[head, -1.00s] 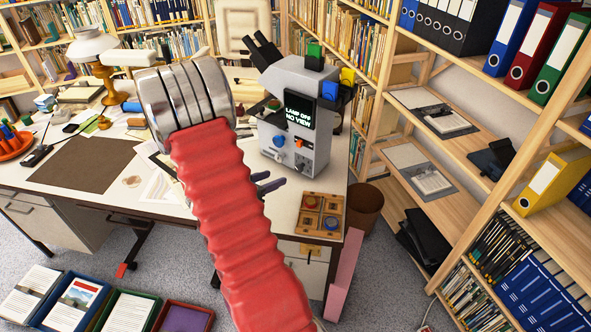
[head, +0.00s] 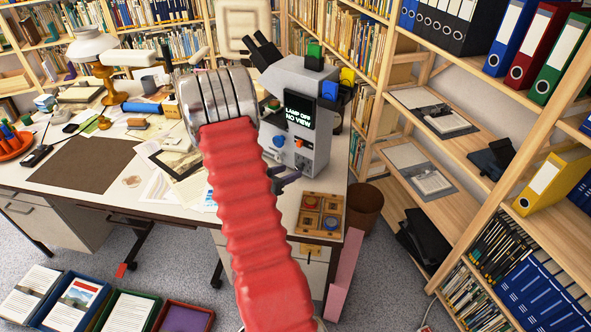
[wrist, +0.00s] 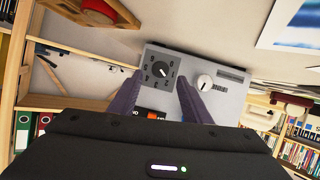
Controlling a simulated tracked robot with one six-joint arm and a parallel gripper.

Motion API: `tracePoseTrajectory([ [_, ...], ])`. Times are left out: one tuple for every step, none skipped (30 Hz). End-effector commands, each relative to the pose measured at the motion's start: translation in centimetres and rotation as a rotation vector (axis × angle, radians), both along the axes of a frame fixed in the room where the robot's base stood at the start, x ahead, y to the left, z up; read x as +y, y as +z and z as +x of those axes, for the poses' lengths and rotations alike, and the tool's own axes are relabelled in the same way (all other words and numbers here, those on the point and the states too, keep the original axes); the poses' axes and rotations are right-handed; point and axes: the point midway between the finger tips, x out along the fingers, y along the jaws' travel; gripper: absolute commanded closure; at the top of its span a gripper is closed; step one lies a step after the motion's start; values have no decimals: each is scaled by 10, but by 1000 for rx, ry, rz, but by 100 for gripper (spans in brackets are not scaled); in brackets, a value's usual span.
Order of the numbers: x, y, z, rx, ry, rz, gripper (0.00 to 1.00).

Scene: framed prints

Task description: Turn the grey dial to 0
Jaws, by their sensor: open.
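In the head view the device (head: 318,150) stands on the desk with a screen reading "LAMP OFF NO VIEW". My gripper's fingers (head: 285,180) show low at its left side, partly behind my red arm.
A white knob (wrist: 204,82) is right of the dial, and an orange switch (wrist: 155,114) is close by. Shelves (head: 470,140) stand at the right.

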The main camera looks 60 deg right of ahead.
Motion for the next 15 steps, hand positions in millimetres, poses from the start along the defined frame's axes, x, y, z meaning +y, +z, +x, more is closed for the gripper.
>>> tracePoseTrajectory([
  [-8,-3,-2,0,-2,0,56],
  [-12,-6,-4,0,-3,1,56],
  [-17,-8,-5,0,-2,1,56],
  [-21,-9,-5,-1,-1,1,56],
  [-25,-11,-6,-1,-1,1,56],
  [-30,-13,-7,0,-2,1,56],
  [-33,-14,-8,-1,-1,1,56],
  [-35,-15,-8,-1,-1,0,56],
  [-39,-16,-9,-1,0,0,56],
  [-41,-17,-9,-1,0,0,56],
  [-42,-18,-10,0,0,0,56],
  [-44,-18,-10,0,0,0,56],
  [-44,-19,-10,0,0,0,56],
  [-45,-19,-10,0,1,0,56],
  [-45,-19,-10,0,1,0,56],
])
